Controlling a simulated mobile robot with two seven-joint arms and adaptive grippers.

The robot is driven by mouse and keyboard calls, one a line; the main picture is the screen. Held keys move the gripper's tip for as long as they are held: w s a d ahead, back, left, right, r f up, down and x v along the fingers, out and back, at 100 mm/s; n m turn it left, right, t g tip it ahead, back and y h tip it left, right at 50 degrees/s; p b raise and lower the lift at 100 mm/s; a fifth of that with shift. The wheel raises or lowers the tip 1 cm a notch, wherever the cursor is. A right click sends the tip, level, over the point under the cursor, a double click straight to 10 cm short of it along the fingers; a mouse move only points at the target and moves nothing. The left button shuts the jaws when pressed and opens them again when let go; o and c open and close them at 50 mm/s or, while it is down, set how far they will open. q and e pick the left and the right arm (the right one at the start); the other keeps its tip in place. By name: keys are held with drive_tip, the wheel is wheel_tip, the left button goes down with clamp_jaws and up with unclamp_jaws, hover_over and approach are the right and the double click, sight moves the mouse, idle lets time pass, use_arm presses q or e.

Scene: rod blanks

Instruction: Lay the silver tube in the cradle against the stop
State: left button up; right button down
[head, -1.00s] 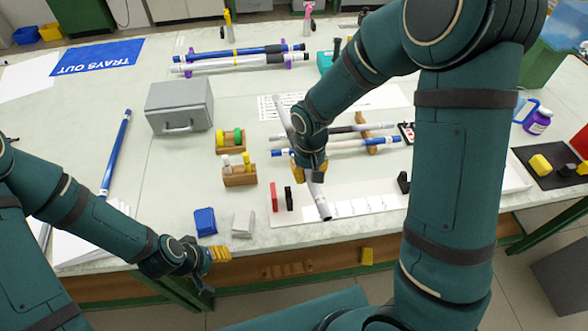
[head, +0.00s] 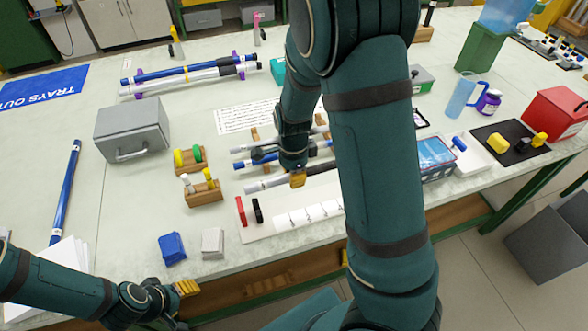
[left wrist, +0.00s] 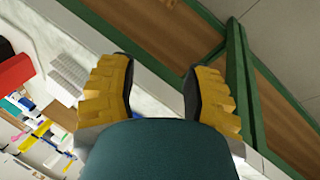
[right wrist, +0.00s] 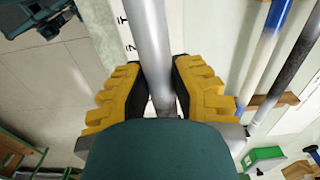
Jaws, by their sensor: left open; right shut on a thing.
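The silver tube (head: 265,184) is in my right gripper (head: 298,178). It lies roughly left to right, in front of the wooden rack and above the pale board. In the right wrist view the tube (right wrist: 152,45) runs between the yellow fingers (right wrist: 160,95), which are shut on it. My right arm hides its right part in the head view.
A grey and a blue-white rod (right wrist: 265,50) rest on the wooden rack behind. A grey box (head: 132,130), small wooden holders (head: 203,196), and blue (head: 172,248) and grey blocks (head: 213,243) stand left. Long tubes (head: 190,75) lie at the back.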

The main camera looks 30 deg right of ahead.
drive_tip(key=shift+d+f, duration=0.15)
wheel_tip(320, 180, down, 5)
drive_tip(key=b, duration=0.5)
drive_tip(key=shift+b, duration=0.3)
drive_tip(key=shift+f, duration=0.25)
drive_tip(key=shift+f+b, duration=0.95)
drive_tip(key=shift+f, duration=0.5)
use_arm(q)
wheel_tip(320, 180, down, 7)
drive_tip(key=s, duration=0.1)
drive_tip(key=shift+s+f, duration=0.2)
drive_tip(key=shift+d+r+p, duration=0.1)
drive_tip(key=shift+r+p, duration=0.25)
use_arm(e)
drive_tip(key=shift+w+a, duration=0.15)
drive_tip(key=shift+a, duration=0.55)
drive_tip(key=c, duration=0.8)
unclamp_jaws()
drive_tip(key=shift+c, duration=0.2)
